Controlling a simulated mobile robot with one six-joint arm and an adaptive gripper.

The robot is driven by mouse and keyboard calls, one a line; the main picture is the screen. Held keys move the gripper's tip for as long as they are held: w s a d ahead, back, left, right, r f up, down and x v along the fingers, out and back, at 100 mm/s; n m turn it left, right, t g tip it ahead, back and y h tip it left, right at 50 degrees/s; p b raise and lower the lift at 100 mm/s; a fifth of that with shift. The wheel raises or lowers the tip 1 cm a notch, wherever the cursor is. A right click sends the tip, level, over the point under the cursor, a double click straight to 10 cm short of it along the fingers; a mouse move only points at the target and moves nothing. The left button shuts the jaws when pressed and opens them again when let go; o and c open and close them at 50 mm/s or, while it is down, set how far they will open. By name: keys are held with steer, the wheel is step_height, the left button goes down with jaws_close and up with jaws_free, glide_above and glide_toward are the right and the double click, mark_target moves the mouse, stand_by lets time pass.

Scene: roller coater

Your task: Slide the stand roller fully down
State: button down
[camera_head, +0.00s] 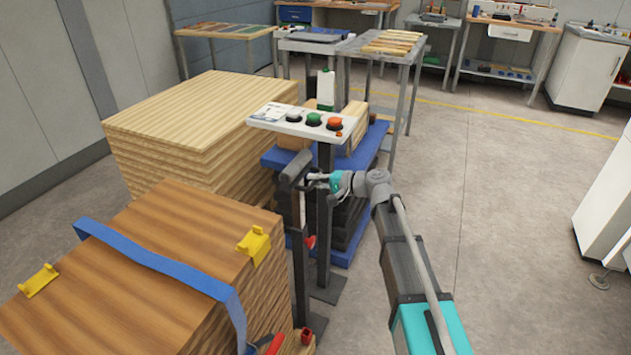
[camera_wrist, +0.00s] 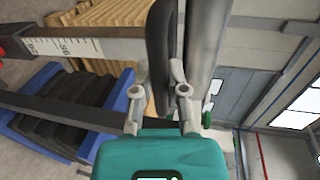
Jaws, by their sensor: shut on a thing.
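The stand roller (camera_head: 297,165) is a grey cylinder on a dark upright post (camera_head: 301,265), left of my gripper in the head view. In the wrist view its grey cylinder (camera_wrist: 207,45) runs beside a dark curved bracket (camera_wrist: 161,40). My gripper (camera_head: 311,182) reaches in from the right, level with the upper part of the stand. In the wrist view my gripper (camera_wrist: 162,68) has one finger on each side of the dark bracket, shut on it. A post with a printed scale (camera_wrist: 70,46) meets the bracket. The exact finger contact is partly hidden.
A blue lift table (camera_head: 372,142) is behind the stand. Floor at right is clear.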

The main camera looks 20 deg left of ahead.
steer(key=shift+f, duration=0.1)
step_height(320, 180, down, 12)
steer(key=b, duration=1.2)
steer(key=shift+s+f, duration=0.1)
steer(key=shift+s, duration=0.05)
steer(key=c, duration=0.7)
jaws_free()
steer(key=shift+f, duration=0.1)
steer(key=shift+o, duration=0.3)
steer(key=shift+d, duration=0.15)
steer(key=w+f+v, duration=0.1)
steer(key=f+v, duration=0.1)
steer(key=v, duration=1)
steer(key=shift+s+d, duration=0.35)
steer(key=shift+d, duration=0.25)
